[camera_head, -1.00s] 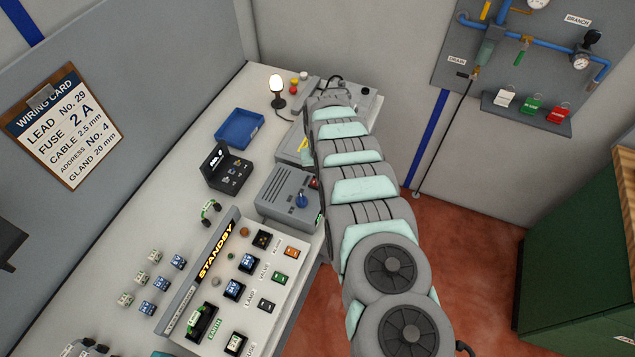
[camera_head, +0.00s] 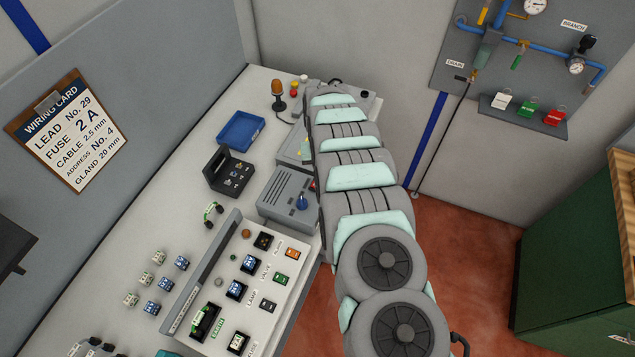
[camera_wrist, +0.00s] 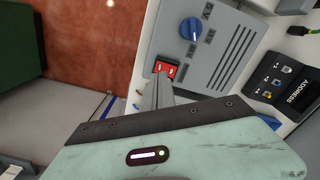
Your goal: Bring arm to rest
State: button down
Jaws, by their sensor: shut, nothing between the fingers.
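My gripper (camera_wrist: 158,92) shows in the wrist view with its narrow fingers shut and empty. Its tips are at or just in front of a red rocker switch (camera_wrist: 166,69) on a grey louvred box. I cannot tell whether they touch it. The box (camera_head: 287,203) has a blue rotary knob (camera_wrist: 190,29) beside the switch. In the head view my arm reaches across the bench's right edge, and the arm hides my gripper.
An amber beacon (camera_head: 278,90) is unlit at the bench's far end. A blue tray (camera_head: 240,131), a black holder (camera_head: 229,174) and several small blocks stand on the bench. Red floor is open to the right.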

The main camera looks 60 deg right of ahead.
notch_tip(320, 180, up, 2)
jog(key=shift+r+p, duration=0.1)
jog(key=shift+p, duration=0.25)
dwell(0.4)
